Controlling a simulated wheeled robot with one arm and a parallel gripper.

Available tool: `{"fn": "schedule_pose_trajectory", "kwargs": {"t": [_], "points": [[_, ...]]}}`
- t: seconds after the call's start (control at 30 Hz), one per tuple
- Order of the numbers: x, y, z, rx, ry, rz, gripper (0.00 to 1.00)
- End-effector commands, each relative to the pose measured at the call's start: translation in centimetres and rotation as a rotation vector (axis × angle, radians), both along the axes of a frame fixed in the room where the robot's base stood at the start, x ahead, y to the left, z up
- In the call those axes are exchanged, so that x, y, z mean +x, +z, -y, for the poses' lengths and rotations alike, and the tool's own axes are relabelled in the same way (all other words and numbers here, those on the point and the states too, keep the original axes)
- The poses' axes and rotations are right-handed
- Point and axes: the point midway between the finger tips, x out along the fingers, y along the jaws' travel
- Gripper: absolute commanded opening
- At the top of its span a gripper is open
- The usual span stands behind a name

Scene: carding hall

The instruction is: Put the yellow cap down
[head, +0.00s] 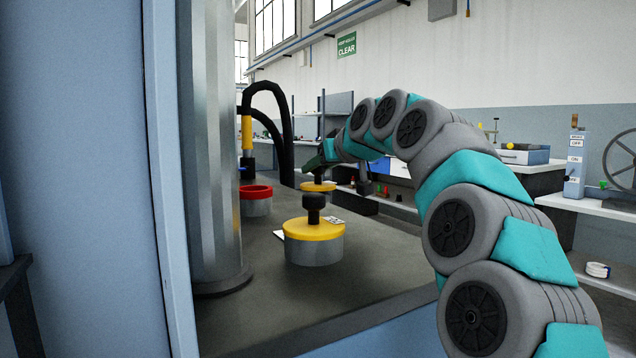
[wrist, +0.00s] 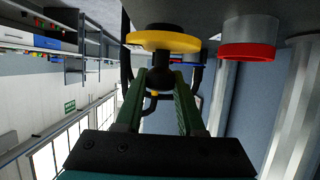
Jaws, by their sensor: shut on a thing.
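In the wrist view, which is upside down, my gripper (wrist: 161,82) is shut on the black knob of a yellow cap (wrist: 163,41). That yellow cap also shows in the head view (head: 318,187), level, behind a nearer one; whether it touches anything beneath is hard to tell. The nearer yellow cap (head: 313,229), with a black knob, sits on a grey cylindrical pot (head: 314,250).
A grey pot with a red rim (head: 256,192) stands left on the dark bench (head: 375,262); its red rim shows in the wrist view (wrist: 247,52). A thick metal column (head: 212,150) rises at the left. A small label card (head: 334,220) lies near the nearer pot. The bench's right side is clear.

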Motion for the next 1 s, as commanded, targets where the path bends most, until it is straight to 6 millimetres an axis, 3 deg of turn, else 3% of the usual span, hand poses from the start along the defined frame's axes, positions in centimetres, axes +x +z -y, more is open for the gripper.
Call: {"fn": "schedule_pose_trajectory", "kwargs": {"t": [0.4, 0.8, 0.83, 1.0], "points": [[-0.2, -3.3, 0.0, -0.001, 0.002, -0.001, 0.0], [-0.1, -3.8, 0.0, 0.0, 0.0, 0.001, 0.0], [-0.1, -3.7, 0.0, 0.0, 0.0, 0.001, 0.4], [-0.1, -3.7, 0.0, -0.001, 0.0, 0.001, 0.59]]}}
